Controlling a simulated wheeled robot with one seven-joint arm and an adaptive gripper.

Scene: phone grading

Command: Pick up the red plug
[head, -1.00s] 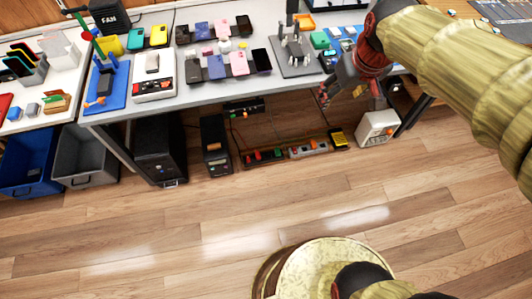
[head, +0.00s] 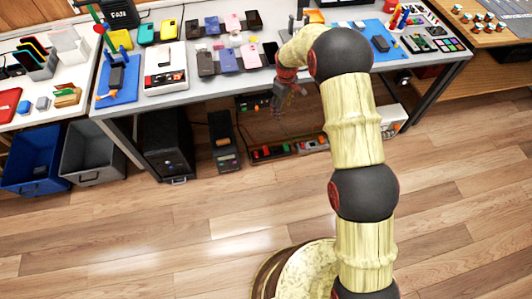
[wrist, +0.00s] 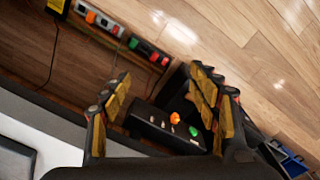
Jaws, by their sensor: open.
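A dark power strip (wrist: 149,52) on the floor under the table holds a green plug (wrist: 133,43) and a small red plug (wrist: 154,57) near its right end in the wrist view. The same strip shows small in the head view (head: 270,153), where I cannot clearly tell its plugs apart. My gripper (head: 284,96) hangs at the table's front edge, above and apart from the strip.
A second strip (wrist: 97,19) with an orange plug lies alongside. A black box (wrist: 165,128) with orange and green knobs is under the tabletop. A black computer case (head: 166,148) and a dark unit (head: 223,142) stand left of the strips. The floor (head: 150,230) in front is clear.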

